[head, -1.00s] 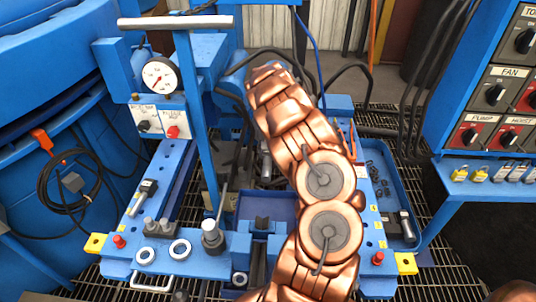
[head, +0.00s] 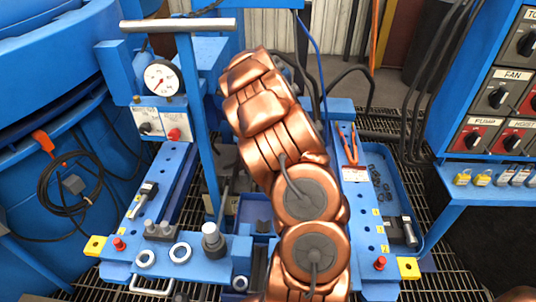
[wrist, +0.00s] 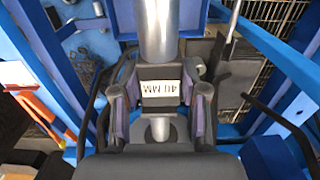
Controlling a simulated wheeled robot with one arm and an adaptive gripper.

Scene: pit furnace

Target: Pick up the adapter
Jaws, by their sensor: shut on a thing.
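The adapter (wrist: 161,74) shows in the wrist view as a dark grey block with a white label reading 40 MM. A shiny metal cylinder stands directly beyond it, and I cannot tell whether the two are one piece. A short pale stub shows on the near side of the block. My gripper (wrist: 159,108) has one finger on each side of the block and is shut on it. In the head view my copper-coloured arm hides the gripper and the adapter.
A blue press frame has a pressure gauge (head: 160,77) at left. Rings (head: 180,254) and metal fittings (head: 212,238) stand on its front left. A control panel (head: 500,92) stands far right.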

